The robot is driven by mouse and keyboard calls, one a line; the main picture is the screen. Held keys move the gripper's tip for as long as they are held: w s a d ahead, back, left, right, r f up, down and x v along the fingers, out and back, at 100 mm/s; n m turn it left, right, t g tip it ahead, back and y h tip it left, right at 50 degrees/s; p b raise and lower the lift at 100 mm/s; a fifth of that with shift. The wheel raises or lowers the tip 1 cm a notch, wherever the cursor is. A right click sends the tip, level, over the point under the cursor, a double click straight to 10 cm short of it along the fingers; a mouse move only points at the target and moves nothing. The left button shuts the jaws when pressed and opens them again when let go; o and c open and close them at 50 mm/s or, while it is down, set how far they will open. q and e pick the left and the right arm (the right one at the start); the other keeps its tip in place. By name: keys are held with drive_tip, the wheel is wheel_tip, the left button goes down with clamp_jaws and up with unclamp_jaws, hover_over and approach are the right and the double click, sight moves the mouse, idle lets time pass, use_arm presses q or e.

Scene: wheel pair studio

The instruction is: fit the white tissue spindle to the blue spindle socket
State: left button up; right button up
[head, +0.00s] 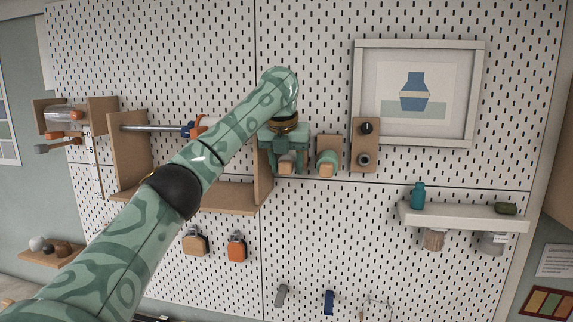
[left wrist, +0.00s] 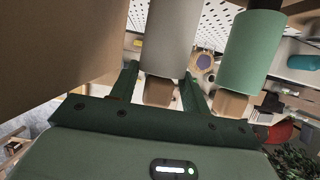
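The white tissue spindle (left wrist: 170,38) shows in the left wrist view as a pale grey-white cylinder with a wooden end block (left wrist: 159,91). My left gripper (left wrist: 161,78) is open, with one finger on each side of that block and gaps visible. In the head view my left gripper (head: 287,153) is at the pegboard, right of the wooden shelf box, and hides most of the spindle. A small blue part (head: 187,130) sits at the end of a metal rod in the box; I cannot tell whether it is the blue spindle socket. My right gripper is not in view.
A green spindle (head: 328,160) hangs close to the right of my gripper; it also shows in the left wrist view (left wrist: 252,48). A wooden plate with dark knobs (head: 364,145) is further right. The wooden shelf box (head: 225,197) is partly behind my arm.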

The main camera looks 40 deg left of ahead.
use_arm(q)
drive_tip(key=o, duration=0.4)
drive_tip(key=v, duration=1.6)
drive_tip(key=shift+s+r, duration=0.15)
